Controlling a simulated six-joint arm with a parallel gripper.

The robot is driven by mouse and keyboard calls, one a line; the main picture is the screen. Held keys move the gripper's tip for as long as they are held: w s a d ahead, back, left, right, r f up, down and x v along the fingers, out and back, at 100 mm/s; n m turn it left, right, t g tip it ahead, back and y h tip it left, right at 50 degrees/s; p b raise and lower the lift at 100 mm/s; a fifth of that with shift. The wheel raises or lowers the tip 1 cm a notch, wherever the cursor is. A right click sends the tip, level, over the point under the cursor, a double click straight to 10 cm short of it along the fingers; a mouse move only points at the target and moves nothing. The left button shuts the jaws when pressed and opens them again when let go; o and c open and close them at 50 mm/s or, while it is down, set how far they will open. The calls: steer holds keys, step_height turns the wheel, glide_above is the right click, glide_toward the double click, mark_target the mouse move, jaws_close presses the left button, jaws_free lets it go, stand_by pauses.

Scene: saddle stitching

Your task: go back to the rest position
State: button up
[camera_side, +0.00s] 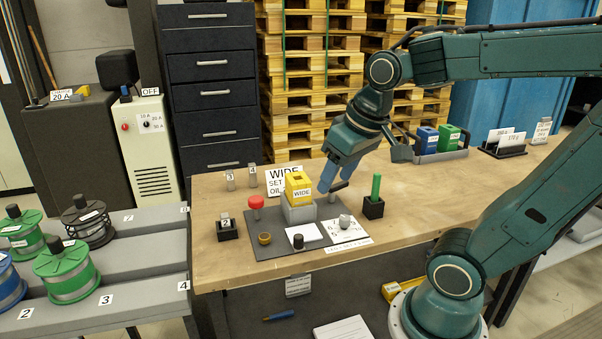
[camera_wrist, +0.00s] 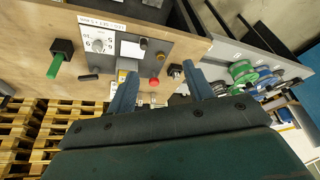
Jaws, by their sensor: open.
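The yellow block sits on a grey base on the dark mat (camera_side: 272,249). In the side view the fingers partly overlap each other, and whether they touch anything there cannot be told.
A red knob (camera_side: 256,202), a green-handled tool (camera_side: 376,187) in a black holder and a small dial (camera_side: 345,221) stand nearby. Blue and green boxes (camera_side: 427,139) sit at the back right. Spools (camera_side: 66,268) fill the left rack. The bench's front left is clear.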

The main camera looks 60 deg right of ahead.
steer(key=s+a+n+t, duration=0.1)
steer(key=s+a+n, duration=0.1)
steer(key=s+a, duration=0.2)
steer(key=shift+s+n+y, duration=0.35)
steer(key=shift+n+y, duration=0.05)
steer(key=shift+a, duration=0.1)
